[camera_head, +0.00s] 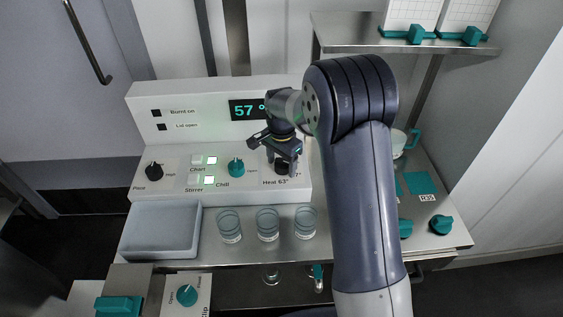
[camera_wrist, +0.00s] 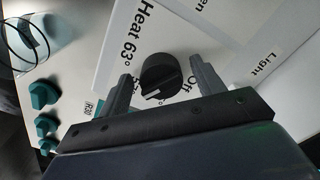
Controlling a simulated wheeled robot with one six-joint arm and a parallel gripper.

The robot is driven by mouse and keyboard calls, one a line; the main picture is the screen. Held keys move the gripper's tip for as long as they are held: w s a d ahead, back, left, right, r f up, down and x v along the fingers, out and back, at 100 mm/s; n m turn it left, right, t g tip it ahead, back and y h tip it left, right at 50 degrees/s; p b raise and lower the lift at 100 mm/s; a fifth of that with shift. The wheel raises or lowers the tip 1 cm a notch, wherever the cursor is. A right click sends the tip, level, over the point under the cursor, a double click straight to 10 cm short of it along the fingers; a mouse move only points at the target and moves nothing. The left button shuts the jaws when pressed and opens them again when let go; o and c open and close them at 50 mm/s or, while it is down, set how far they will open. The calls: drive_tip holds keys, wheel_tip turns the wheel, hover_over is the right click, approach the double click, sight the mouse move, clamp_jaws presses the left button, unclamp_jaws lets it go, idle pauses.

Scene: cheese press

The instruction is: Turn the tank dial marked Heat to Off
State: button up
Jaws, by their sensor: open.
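The Heat dial is a round black knob with a white pointer line; the wrist view shows it (camera_wrist: 160,75) in the middle, and the head view shows it (camera_head: 282,168) under my gripper, partly hidden. The wrist view shows the labels "Heat 63°" and "Off" and a partly hidden label ending in a degree sign. The pointer line lies on the side of the knob nearest my gripper, slanting left, not clearly at "Off". My gripper (camera_head: 281,152) is open, with a finger on each side of the knob in the wrist view (camera_wrist: 158,82). I cannot tell whether the fingers touch it.
The white control panel also has a teal Chill dial (camera_head: 236,167), a black dial (camera_head: 154,171) at its left and lit switches. A display (camera_head: 248,110) reads 57. A grey tray (camera_head: 160,230) and glass jars (camera_head: 267,224) stand in front. Teal knobs (camera_head: 441,225) are at the right.

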drive_tip(key=shift+f, duration=0.1)
drive_tip(key=shift+c, duration=0.5)
drive_tip(key=c, duration=0.9)
drive_tip(key=shift+o, duration=0.2)
drive_tip(key=shift+n, duration=0.4)
drive_tip(key=n, duration=0.4)
drive_tip(key=shift+n, duration=0.3)
drive_tip(key=n, duration=0.5)
drive_tip(key=shift+d, duration=0.2)
drive_tip(key=n, duration=0.6)
drive_tip(key=shift+d+n+p, duration=0.1)
drive_tip(key=shift+n+p, duration=0.2)
drive_tip(key=shift+n, duration=0.1)
drive_tip(key=n, duration=0.6)
drive_tip(key=shift+w+n, duration=0.15)
drive_tip(key=shift+n, duration=0.25)
